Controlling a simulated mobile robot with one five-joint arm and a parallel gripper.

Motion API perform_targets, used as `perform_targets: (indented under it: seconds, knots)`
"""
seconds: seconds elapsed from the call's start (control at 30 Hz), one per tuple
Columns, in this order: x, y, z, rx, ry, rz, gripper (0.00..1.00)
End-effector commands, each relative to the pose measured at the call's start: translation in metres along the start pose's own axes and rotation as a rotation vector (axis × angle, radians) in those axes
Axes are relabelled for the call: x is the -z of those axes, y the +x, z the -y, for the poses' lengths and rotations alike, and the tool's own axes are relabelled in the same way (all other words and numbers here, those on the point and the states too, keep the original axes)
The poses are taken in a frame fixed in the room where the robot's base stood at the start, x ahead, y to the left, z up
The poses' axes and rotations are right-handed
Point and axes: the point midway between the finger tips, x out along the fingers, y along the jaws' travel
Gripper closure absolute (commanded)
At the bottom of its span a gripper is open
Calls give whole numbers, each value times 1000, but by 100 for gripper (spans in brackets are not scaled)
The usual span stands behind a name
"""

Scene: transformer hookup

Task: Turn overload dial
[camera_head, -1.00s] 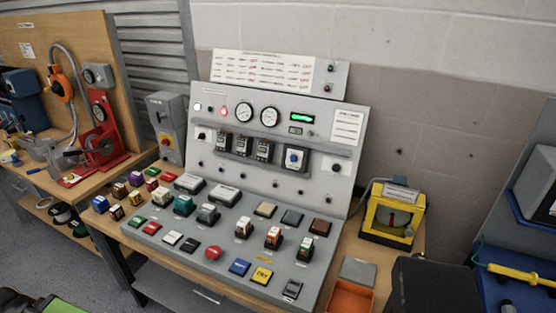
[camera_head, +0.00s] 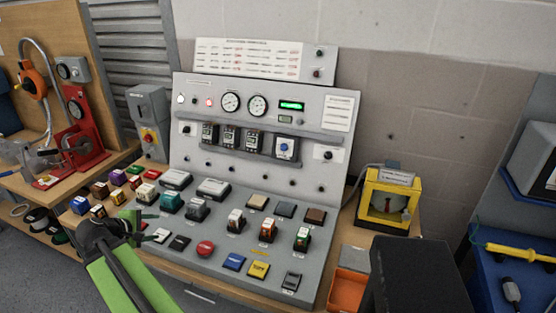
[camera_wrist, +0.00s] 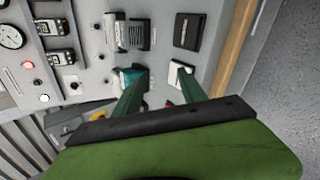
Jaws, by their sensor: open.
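A white module with a round blue dial (camera_head: 284,148) sits at the right end of the row of devices on the upright grey panel (camera_head: 180,153). My gripper (camera_head: 138,224) is at the left front of the sloping console, well left of and below the dial. In the wrist view my gripper (camera_wrist: 160,80) is open, with its two green fingers apart and nothing held between them. A teal block (camera_wrist: 132,76) is by the left finger and a white block (camera_wrist: 180,72) by the right finger; contact cannot be told. The blue dial does not show in the wrist view.
Several coloured blocks and buttons, including a red button (camera_head: 205,248), cover the sloping console. Three dark relays, one here (camera_head: 230,137), stand left of the dial. A yellow-framed device (camera_head: 387,200) and an orange bin (camera_head: 348,288) are at the right.

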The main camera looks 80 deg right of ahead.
Motion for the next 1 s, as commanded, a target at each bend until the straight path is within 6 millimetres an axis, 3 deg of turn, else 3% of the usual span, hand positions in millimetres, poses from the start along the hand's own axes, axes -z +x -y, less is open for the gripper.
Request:
perform_targets:
  seconds: [0.03,0.1,0.2,0.33,0.43,0.67,1.0]
  knots:
    - [-50,47,-34,-96,-57,99,51]
    - [-118,85,-82,-213,-179,241,51]
    - [-204,116,-131,-312,-360,438,51]
    - [-278,130,-164,-358,-544,620,51]
    - [-304,133,-176,-365,-619,689,51]
    - [-313,136,-183,-366,-641,710,51]
    - [-349,190,-222,-363,-637,710,51]
